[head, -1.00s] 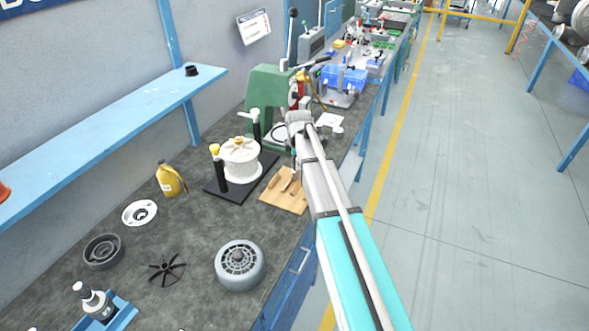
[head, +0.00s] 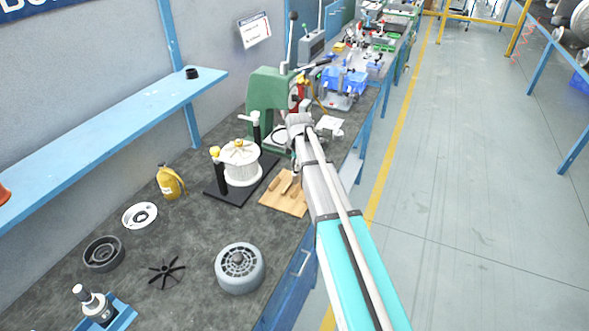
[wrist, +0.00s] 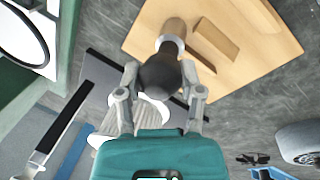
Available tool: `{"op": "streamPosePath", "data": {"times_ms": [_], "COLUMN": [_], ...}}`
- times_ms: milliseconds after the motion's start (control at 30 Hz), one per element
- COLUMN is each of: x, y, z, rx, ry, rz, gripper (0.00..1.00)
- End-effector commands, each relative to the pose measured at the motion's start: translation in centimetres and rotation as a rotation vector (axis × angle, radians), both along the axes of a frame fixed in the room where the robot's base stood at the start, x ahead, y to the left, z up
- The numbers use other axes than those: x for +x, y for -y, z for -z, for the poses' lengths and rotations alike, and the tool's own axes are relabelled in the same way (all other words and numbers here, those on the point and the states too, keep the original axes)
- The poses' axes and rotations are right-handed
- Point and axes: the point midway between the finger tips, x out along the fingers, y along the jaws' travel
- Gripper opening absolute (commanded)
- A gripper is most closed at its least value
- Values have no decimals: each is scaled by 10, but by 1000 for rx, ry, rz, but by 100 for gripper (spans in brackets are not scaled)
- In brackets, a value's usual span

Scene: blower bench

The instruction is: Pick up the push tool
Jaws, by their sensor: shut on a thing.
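The push tool (wrist: 160,76) shows in the wrist view with a dark rounded end, a pale metal collar and a brown part beyond it. My gripper (wrist: 164,68) is shut on the dark end, with one finger on each side. The tool's brown end points toward a wooden board (wrist: 265,62) with a raised wooden block (wrist: 217,38). I cannot tell whether the tool still touches the board. In the head view the board (head: 272,202) lies near the bench's front edge, and my arm hides most of the gripper and tool.
A green press (head: 268,98) stands behind my gripper. A white spool (head: 241,165) on a black base stands left of the board. A grey motor housing (head: 239,268), a black fan (head: 167,272) and a yellow bottle (head: 170,182) are on the bench. The aisle floor at right is clear.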

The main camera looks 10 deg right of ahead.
Motion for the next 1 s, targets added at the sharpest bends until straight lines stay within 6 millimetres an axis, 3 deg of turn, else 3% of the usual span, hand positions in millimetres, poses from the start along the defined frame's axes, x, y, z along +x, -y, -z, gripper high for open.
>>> {"op": "streamPosePath", "data": {"times_ms": [567, 933, 1000], "x": [0, -1, -10], "y": [0, 0, 3], "z": [-7, -38, -46], "rx": [0, 0, 0], "ry": [0, 0, 0], "rz": [0, 0, 1], "gripper": [0, 0, 0]}}
